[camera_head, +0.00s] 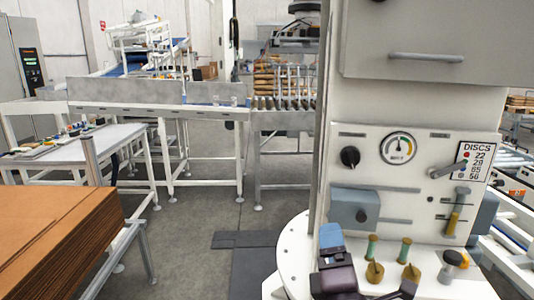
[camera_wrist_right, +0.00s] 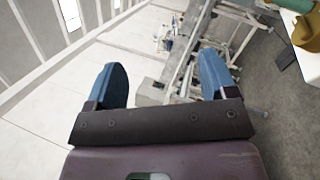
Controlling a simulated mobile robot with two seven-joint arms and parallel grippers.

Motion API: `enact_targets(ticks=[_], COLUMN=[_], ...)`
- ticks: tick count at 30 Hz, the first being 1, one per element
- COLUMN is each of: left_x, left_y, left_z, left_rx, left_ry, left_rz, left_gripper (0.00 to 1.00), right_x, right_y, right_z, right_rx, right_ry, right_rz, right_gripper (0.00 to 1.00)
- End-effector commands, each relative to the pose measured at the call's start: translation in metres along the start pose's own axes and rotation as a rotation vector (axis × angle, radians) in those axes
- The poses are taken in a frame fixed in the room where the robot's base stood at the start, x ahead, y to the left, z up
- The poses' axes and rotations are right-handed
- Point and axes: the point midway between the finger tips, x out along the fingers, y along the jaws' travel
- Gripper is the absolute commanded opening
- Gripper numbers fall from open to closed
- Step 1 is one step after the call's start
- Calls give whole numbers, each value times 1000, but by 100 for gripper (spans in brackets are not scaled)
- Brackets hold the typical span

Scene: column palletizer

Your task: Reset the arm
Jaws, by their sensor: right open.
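My right gripper (camera_head: 331,236) is low in the head view, in front of the lower left part of the white control panel (camera_head: 390,190). Its blue fingers and dark body show there. In the right wrist view the two blue fingers of this gripper (camera_wrist_right: 163,76) stand wide apart with nothing between them. Behind them are a pale wall and distant frames. I cannot tell how far the gripper is from the panel. My left gripper is in neither view.
The white machine column carries a gauge (camera_head: 397,148), a black knob (camera_head: 350,157), a lever (camera_head: 448,170) and brass-and-green valves (camera_head: 404,252). Stacked brown cardboard (camera_head: 55,235) is at left, beside a work table (camera_head: 75,147). A conveyor (camera_head: 285,102) runs behind. Grey floor (camera_head: 195,215) lies open between.

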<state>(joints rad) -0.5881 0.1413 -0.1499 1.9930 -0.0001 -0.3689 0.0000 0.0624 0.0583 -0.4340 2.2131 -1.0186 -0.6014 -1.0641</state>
Motion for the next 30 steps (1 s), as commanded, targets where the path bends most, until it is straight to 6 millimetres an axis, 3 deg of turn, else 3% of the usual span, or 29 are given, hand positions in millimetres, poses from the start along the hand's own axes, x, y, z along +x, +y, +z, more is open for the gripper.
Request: enact_targets(ticks=[5,10,14,18,24,30], left_x=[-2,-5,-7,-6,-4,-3], left_y=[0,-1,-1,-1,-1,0], left_z=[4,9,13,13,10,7], left_rx=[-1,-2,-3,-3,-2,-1], left_ry=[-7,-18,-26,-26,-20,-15], left_rz=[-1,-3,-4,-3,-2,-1], left_gripper=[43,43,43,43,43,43], right_x=[-6,-30,-68,-124,-212,-270], right_y=[-48,-112,-176,-240,-305,-328], right_z=[-12,-15,-8,9,40,59], right_rx=[472,962,1345,1638,1726,1680], right_ry=[91,97,10,-155,-371,-478], right_rz=[-120,-303,-476,-629,-771,-839], right_gripper=[78,78,78,78,78,78])
